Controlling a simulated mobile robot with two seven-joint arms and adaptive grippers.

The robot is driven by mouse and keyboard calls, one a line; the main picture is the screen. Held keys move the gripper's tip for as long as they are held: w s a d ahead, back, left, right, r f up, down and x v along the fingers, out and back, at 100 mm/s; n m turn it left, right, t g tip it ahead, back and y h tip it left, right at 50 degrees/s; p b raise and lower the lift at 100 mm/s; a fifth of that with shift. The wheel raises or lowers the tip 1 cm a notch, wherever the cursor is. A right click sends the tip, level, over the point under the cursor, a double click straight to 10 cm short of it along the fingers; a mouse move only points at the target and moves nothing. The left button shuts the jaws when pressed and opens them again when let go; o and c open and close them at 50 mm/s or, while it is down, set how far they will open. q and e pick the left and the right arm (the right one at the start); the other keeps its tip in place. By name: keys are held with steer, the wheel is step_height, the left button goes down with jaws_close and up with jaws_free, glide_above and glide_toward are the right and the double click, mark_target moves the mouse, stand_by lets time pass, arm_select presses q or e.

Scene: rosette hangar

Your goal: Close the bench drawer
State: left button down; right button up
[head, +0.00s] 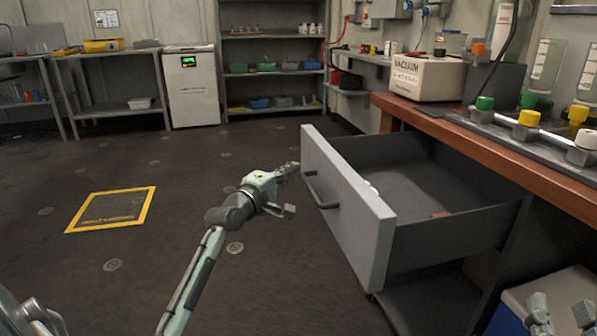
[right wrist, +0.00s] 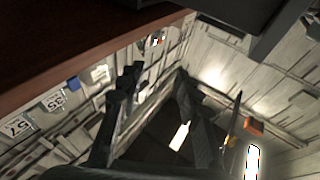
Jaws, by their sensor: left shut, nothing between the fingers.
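The bench drawer (head: 345,205) stands pulled far out of the wooden-topped bench (head: 480,135), in the head view. Its grey front has a dark bar handle (head: 322,192) on the outer face. A small brown item and a pale item lie inside it. My left gripper (head: 291,170) is shut and empty, just left of the drawer front and near the handle. Whether it touches the front I cannot tell. My right gripper (right wrist: 160,78) shows in its wrist view with its dark fingers apart and nothing between them. The drawer is not clearly seen there.
A blue and white box (head: 545,290) stands below the bench at the lower right. The floor left of the drawer is open, with a yellow-framed marking (head: 112,208).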

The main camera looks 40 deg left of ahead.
arm_select(q)
steer(key=shift+w+d, duration=0.6)
steer(key=shift+w, duration=0.15)
arm_select(e)
steer(key=shift+s+r, duration=0.1)
steer(key=shift+r, duration=0.1)
